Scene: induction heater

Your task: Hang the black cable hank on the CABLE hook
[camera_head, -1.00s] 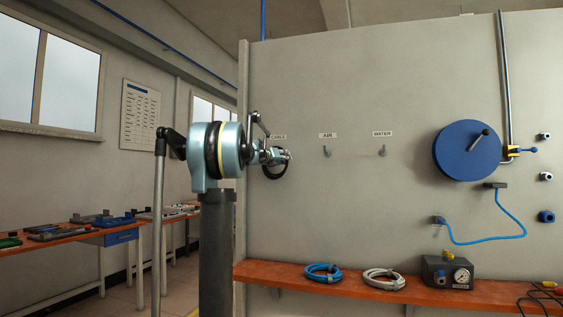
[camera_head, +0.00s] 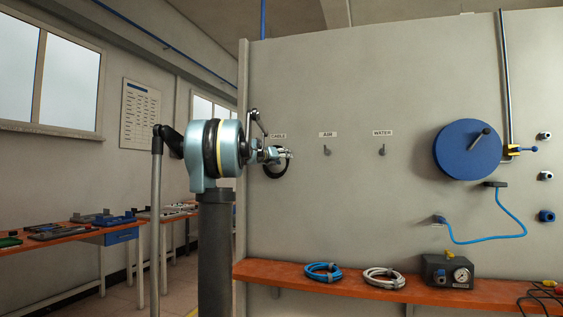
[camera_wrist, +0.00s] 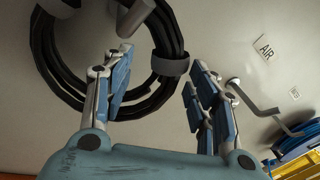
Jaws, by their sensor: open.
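The black cable hank (camera_head: 277,173) is against the grey panel below the CABLE label (camera_head: 278,136). In the wrist view the coiled black ring (camera_wrist: 55,70) fills the upper left, with a grey tie band (camera_wrist: 171,66) on its right side. A light grey peg end (camera_wrist: 135,18), apparently the CABLE hook, overlaps the ring's upper part; the frame's top edge cuts it off. My gripper (camera_head: 288,154) is in front of the hank. In the wrist view its blue-padded fingers (camera_wrist: 160,92) are spread apart, with the tie band beyond and between them. Finger contact with the hank is unclear.
The AIR hook (camera_head: 327,151) and WATER hook (camera_head: 382,150) are empty to the right. A blue hose coil (camera_head: 322,272) and a grey coil (camera_head: 384,278) lie on the orange shelf (camera_head: 350,283). A blue reel (camera_head: 467,150) is mounted further right.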

